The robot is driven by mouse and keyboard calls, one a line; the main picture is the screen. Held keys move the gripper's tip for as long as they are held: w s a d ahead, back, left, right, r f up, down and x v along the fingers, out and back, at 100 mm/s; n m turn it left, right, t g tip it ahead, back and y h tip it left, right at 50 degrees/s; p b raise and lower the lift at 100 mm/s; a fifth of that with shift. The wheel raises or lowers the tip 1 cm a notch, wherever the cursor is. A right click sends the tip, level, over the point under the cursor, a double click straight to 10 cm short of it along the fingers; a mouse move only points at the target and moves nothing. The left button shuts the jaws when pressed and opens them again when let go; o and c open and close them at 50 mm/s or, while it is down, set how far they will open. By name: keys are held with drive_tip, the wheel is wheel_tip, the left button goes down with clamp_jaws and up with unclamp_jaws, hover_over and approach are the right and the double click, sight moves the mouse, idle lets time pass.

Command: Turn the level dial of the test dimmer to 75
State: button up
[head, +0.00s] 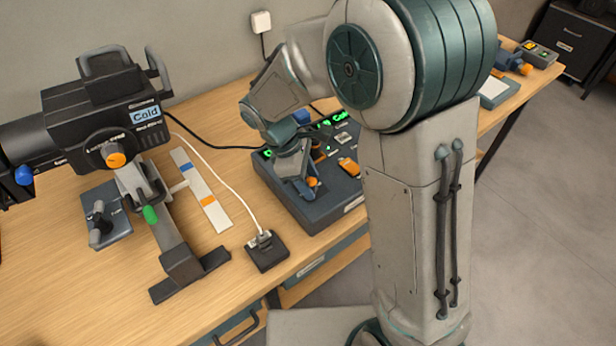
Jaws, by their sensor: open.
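A dark console (335,210) with green lit displays (340,118) and several orange and grey controls stands on the bench, partly behind my arm. It may be the test dimmer; I can read no label that says so. An orange knob (312,182) shows on it, right beside my gripper (304,188). My gripper is open and low over the console's left part. Whether a finger touches the knob, I cannot tell. The level dial's scale and reading are not legible, and my arm hides part of the console.
A small black box (267,252) with a white cable sits at the front edge. A strip with blue and orange marks (196,180) lies between. More devices (536,53) stand at far right.

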drive_tip(key=c, duration=1)
